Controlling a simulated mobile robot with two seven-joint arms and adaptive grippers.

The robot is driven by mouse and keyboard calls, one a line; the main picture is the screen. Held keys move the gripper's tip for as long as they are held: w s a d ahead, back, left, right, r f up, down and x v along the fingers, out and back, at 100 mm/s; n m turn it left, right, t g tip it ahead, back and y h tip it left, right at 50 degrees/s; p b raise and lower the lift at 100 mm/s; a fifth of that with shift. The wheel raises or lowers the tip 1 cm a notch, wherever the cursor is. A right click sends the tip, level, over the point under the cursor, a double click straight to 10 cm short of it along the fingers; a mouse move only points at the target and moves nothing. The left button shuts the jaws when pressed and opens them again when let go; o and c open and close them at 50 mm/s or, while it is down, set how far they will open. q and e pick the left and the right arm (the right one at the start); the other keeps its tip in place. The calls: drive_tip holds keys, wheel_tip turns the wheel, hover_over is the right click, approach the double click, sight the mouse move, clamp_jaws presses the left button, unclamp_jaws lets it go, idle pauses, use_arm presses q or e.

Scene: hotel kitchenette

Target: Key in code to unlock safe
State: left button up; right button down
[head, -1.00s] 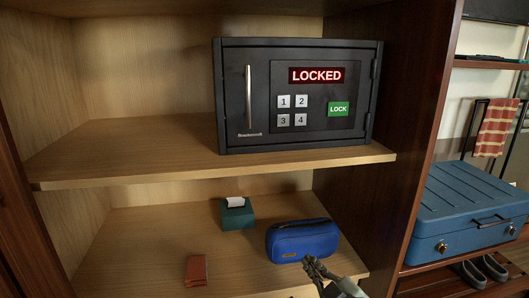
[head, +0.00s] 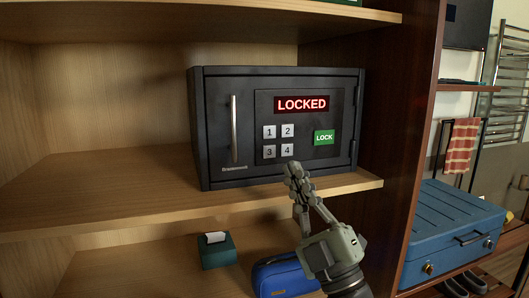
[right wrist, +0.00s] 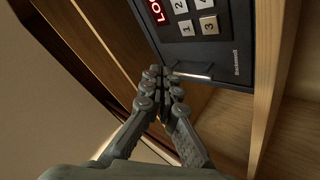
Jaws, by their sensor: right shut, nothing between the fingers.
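The black safe (head: 220,120) stands on the upper shelf with its door closed. Its red display (head: 301,104) reads LOCKED. The keypad (head: 279,141) has white keys 1, 2, 3 and 4, and a green LOCK button (head: 324,137) sits to its right. My right gripper (head: 293,168) is shut and empty, in front of the safe's lower edge, just below key 4. In the right wrist view the shut fingertips (right wrist: 163,72) point toward the safe (right wrist: 239,40), its keys partly in view. Contact cannot be told. My left gripper is not in view.
The wooden shelf (head: 100,193) edge runs below the safe. On the lower shelf are a green tissue box (head: 217,252) and a blue pouch (head: 283,279), partly behind my right arm. A blue case (head: 452,222) stands at the right beyond the dark cabinet side (head: 395,130).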

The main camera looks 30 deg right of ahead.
drive_tip(key=shift+w, duration=0.1)
approach(266, 138)
drive_tip(key=w+r, duration=0.2)
drive_tip(key=r, duration=0.1)
drive_tip(key=shift+r, duration=0.15)
drive_tip(key=shift+w+d, duration=0.15)
drive_tip(key=shift+w, duration=0.25)
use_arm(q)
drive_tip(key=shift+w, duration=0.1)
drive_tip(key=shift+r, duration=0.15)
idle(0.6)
use_arm(e)
drive_tip(key=shift+w, duration=0.15)
idle(0.3)
drive_tip(key=shift+w+d, duration=0.1)
drive_tip(key=shift+w, duration=0.2)
